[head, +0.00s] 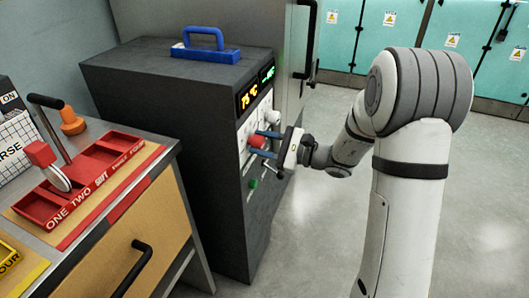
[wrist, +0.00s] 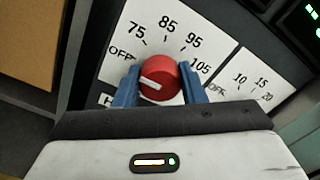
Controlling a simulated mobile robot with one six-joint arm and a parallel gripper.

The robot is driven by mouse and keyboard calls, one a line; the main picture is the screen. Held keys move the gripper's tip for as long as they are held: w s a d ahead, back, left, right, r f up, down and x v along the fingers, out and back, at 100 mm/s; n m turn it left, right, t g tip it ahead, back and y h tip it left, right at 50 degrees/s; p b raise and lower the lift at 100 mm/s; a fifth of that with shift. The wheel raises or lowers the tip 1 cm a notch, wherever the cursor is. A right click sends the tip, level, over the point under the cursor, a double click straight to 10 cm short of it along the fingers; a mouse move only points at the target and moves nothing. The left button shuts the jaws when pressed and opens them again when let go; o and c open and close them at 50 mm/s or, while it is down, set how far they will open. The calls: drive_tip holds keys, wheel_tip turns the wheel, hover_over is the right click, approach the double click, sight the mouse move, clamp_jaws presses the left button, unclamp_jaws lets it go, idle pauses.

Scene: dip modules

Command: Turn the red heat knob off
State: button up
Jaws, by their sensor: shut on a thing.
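The red heat knob (wrist: 160,76) sits on a white dial plate marked OFF, 75, 85, 95 and 105. A short white line on its face lies nearly level, its left end slightly higher; which end points is unclear. My gripper (wrist: 159,84) has its blue fingers on either side of the knob and is shut on it. In the head view the red knob (head: 257,142) is partly hidden between the blue fingers of my gripper (head: 262,143), on the dark cabinet's front.
A second dial plate (wrist: 250,84) marked OFF, 10, 15, 20 is to the right. The cabinet's orange display (head: 249,97) reads 75 °C. A green button (head: 253,184) is below the knob. A bench with a red tray (head: 95,180) and levers stands left.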

drive_tip(key=shift+s+a+f+n+b, duration=0.1)
drive_tip(key=shift+n+b, duration=0.9)
drive_tip(key=shift+b, duration=0.15)
drive_tip(key=o, duration=1)
drive_tip(key=p+v, duration=0.1)
drive_tip(key=v, duration=0.6)
drive_tip(key=shift+d, duration=0.35)
drive_tip(key=shift+s, duration=0.1)
